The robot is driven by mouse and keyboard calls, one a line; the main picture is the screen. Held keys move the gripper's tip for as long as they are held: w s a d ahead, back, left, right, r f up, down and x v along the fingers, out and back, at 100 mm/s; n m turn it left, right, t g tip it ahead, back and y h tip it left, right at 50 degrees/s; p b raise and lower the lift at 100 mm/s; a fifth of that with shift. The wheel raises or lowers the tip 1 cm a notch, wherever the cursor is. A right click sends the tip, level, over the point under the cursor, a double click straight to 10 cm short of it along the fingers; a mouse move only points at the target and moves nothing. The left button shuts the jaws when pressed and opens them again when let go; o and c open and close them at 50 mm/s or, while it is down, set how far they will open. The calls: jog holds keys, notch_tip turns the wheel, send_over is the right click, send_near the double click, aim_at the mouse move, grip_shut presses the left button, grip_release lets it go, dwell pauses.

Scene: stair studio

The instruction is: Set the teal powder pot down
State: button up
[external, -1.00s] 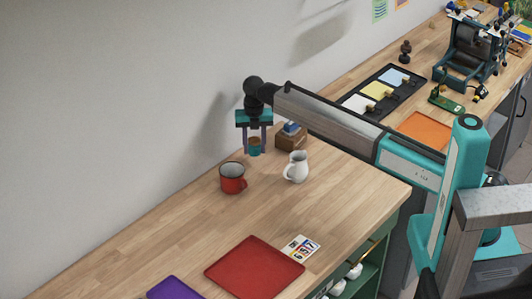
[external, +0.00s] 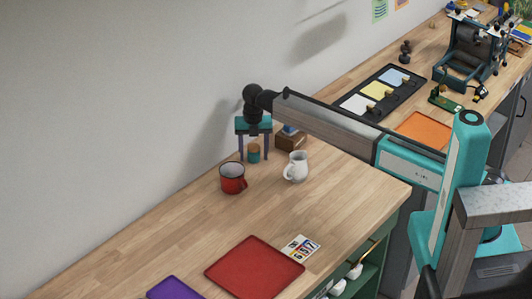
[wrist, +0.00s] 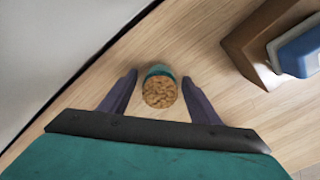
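The teal powder pot (external: 253,154) stands upright on the wooden bench, behind the red mug. In the wrist view its brown, grainy top (wrist: 160,92) faces me, with a strip of teal side beyond it. My gripper (external: 254,157) points down over the pot, one finger on each side. In the wrist view the fingers (wrist: 160,80) are spread, with a clear gap on both sides of the pot. The gripper is open and holds nothing.
A red mug (external: 232,178) and a white jug (external: 296,167) stand in front of the pot. A wooden block with a blue top (wrist: 262,45) is close on the right. The wall (wrist: 50,50) is near on the left. A red tray (external: 254,268) lies farther forward; bare bench (external: 150,225) extends left.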

aim_at(254, 147)
jog(key=shift+r+b, duration=1.25)
jog(key=shift+r, duration=4.95)
